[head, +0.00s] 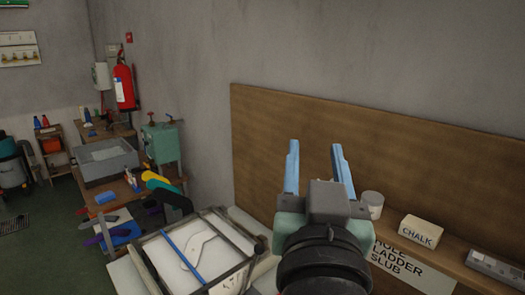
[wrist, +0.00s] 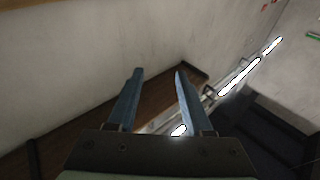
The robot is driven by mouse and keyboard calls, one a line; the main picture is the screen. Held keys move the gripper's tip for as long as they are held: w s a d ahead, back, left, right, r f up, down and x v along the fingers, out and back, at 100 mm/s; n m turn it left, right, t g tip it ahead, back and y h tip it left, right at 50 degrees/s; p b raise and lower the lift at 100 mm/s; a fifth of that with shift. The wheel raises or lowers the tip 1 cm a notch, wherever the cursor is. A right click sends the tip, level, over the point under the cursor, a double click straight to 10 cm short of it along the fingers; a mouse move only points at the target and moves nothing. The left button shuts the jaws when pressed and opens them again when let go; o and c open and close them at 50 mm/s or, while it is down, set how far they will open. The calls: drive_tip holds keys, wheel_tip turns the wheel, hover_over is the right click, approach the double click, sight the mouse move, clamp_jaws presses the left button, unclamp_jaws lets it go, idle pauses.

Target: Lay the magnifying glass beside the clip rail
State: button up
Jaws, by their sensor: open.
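My gripper (head: 315,168) is open and empty, raised in front of the brown wooden back panel in the head view. Its two blue fingers stand apart and point up. In the wrist view the gripper (wrist: 157,75) shows nothing between its fingertips except background. I cannot make out a magnifying glass in either view. I cannot tell any part as the clip rail. A dark-framed stand (head: 150,262) with a white sheet, a sock-like outline and a blue strip (head: 183,256) sits lower left of my gripper. My arm hides part of the bench.
A grey bin (head: 104,163), a green box (head: 161,143) and a fire extinguisher (head: 123,88) are farther left.

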drive_tip(key=s+a+r+n+t+y, duration=0.1)
drive_tip(key=s+a+r+t, duration=0.2)
drive_tip(key=s+r, duration=0.2)
drive_tip(key=s+a+r+n+t+y, duration=0.1)
drive_tip(key=s+a+r+t, duration=0.3)
drive_tip(key=r, duration=0.6)
drive_tip(key=shift+s+a+r+y, duration=0.2)
drive_tip(key=shift+s+r+y, duration=0.2)
drive_tip(key=shift+y, duration=0.2)
drive_tip(key=shift+f, duration=0.2)
